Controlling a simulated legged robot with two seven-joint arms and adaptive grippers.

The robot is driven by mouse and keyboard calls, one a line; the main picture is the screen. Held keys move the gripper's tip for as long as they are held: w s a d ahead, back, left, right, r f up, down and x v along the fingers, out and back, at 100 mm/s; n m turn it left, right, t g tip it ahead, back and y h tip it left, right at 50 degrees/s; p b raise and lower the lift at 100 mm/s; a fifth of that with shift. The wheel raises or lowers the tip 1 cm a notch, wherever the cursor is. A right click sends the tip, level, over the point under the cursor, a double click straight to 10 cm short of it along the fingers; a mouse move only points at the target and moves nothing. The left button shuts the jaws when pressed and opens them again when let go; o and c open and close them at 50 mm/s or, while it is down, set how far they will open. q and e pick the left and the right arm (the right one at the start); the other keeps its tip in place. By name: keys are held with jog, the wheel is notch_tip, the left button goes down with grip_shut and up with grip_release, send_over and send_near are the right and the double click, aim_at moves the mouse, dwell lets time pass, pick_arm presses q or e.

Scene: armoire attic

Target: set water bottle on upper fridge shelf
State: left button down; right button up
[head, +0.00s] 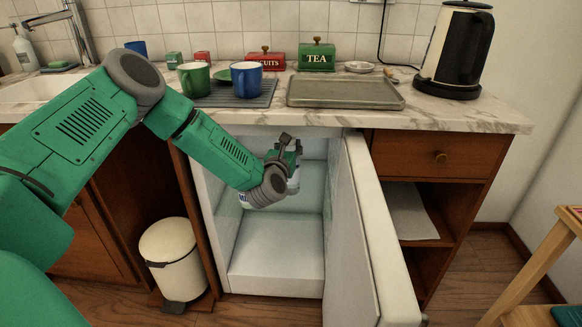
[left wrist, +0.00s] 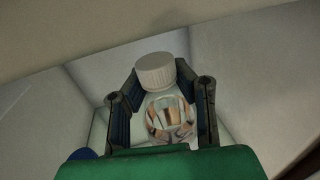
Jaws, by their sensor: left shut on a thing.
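The water bottle is clear with a white ribbed cap. In the left wrist view the bottle (left wrist: 170,115) stands between the two dark fingers of my left gripper (left wrist: 160,105), which is shut on it. In the head view my left gripper (head: 285,160) reaches into the upper part of the open fridge (head: 275,262). There the bottle is mostly hidden behind the gripper and wrist. I cannot tell whether the bottle touches a shelf. The fridge door (head: 365,235) stands open to the right. My right gripper is not in view.
The marble counter (head: 480,113) is above the fridge. It bears a metal tray (head: 345,92), a kettle (head: 455,50), a green mug (head: 194,79) and a blue mug (head: 246,79). A white bin (head: 173,255) stands left of the fridge. The fridge floor looks clear.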

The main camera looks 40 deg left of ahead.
pick_arm(q)
jog(key=shift+w+a+f, duration=0.1)
jog(key=shift+w+a, duration=0.05)
jog(key=shift+w, duration=0.1)
notch_tip(320, 180, down, 7)
jog(key=b, duration=0.3)
jog(key=shift+w+a, duration=0.1)
jog(key=shift+w, duration=0.05)
jog(key=c, duration=1.3)
grip_release()
